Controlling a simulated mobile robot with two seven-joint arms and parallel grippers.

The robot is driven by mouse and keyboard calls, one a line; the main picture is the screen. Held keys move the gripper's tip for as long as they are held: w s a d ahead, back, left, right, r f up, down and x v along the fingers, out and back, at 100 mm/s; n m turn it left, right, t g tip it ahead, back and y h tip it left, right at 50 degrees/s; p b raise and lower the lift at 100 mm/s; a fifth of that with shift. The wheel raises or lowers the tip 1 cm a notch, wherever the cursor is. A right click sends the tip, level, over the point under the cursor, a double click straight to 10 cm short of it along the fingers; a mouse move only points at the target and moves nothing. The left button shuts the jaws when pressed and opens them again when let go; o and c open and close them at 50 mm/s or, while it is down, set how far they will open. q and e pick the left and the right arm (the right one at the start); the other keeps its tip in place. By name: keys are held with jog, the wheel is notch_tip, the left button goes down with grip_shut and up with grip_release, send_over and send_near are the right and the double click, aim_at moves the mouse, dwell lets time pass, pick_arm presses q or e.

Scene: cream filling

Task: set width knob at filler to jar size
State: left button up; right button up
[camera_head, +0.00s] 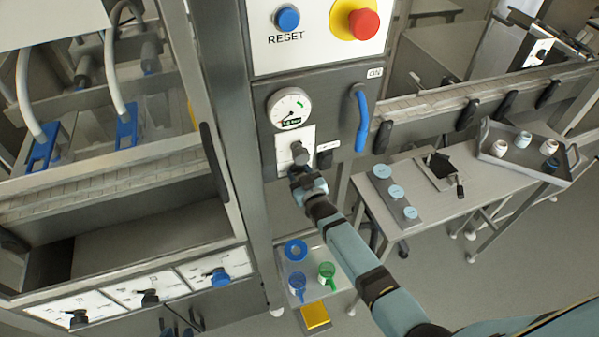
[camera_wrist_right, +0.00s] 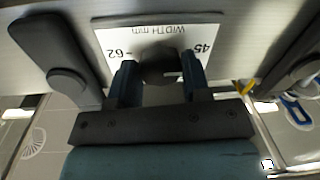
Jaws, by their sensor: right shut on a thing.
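The width knob (camera_head: 300,153) is a dark round knob on a white plate on the filler's grey column, below a pressure gauge. In the right wrist view the knob (camera_wrist_right: 158,66) sits between the two fingers of my right gripper (camera_wrist_right: 160,82), which is shut on it. The plate (camera_wrist_right: 118,38) reads "WIDTH mm", with 62 and 45 at its two sides. A light pointer mark on the knob is mostly hidden, so its setting is unclear. In the head view my right gripper (camera_head: 302,172) is at the knob. My left gripper is not in view.
Small jars stand in a grey tray (camera_head: 488,127) at the right. A board with three pale blue discs (camera_head: 396,191) lies on the side table. A blue handle (camera_head: 361,118) and a red emergency button (camera_head: 363,24) are on the column. Blue and green cups stand below.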

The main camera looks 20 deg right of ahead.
jog(key=shift+n, duration=1.1)
jog(key=o, duration=0.9)
jog(key=s, duration=0.4)
jog(key=s+d, duration=0.1)
jog(key=s, duration=0.8)
jog(key=shift+s+d+r+b, duration=0.2)
jog(key=shift+s+r+b, duration=0.1)
jog(key=shift+s, duration=0.1)
